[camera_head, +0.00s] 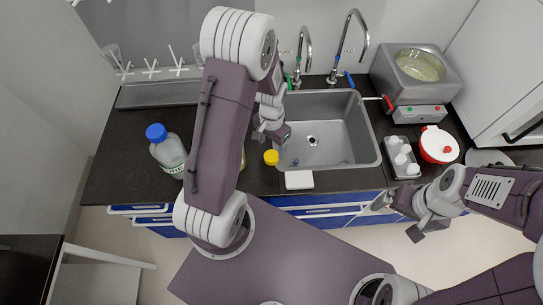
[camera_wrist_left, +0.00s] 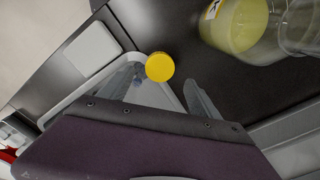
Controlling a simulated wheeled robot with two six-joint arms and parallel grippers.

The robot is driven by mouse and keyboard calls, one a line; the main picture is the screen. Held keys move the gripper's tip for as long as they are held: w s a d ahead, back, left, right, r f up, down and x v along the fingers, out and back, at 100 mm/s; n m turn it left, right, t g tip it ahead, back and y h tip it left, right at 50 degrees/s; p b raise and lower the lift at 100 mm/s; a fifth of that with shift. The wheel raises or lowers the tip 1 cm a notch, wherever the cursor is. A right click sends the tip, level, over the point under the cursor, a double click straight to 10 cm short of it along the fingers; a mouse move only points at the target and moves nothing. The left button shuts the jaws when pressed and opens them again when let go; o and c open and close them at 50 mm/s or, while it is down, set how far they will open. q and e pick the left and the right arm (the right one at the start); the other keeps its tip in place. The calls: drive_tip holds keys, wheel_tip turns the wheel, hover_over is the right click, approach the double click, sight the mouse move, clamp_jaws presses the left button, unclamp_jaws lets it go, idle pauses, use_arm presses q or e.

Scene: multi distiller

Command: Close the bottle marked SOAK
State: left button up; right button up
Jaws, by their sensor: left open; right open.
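A round yellow cap (camera_head: 271,157) shows near the sink's front left corner; in the left wrist view the cap (camera_wrist_left: 159,67) lies between the fingertips, with gaps beside it. My left gripper (camera_wrist_left: 161,76) is open. A clear bottle with yellow liquid and a partly visible label (camera_wrist_left: 235,27) stands beside it; in the head view my left arm hides nearly all of it. A bottle with a blue cap (camera_head: 168,152) stands at the counter's left; its label is too small to read. I cannot tell which bottle is marked SOAK. My right gripper (camera_head: 398,217) is open and empty, in front of the counter.
The metal sink (camera_head: 355,150) has two taps behind it. A white block (camera_head: 299,180) lies at the counter's front edge. A small bottle rack (camera_head: 402,157), a red and white pot (camera_head: 438,145) and a heating bath (camera_head: 417,77) stand right. A drying rack (camera_head: 158,94) stands at the back left.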

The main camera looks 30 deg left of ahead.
sight(271, 156)
use_arm(q)
wheel_tip(271, 156, down, 5)
drive_tip(key=shift+f, duration=0.1)
drive_tip(key=shift+s, duration=0.1)
idle(0.3)
drive_tip(key=c, duration=1.4)
drive_tip(key=shift+r, duration=0.2)
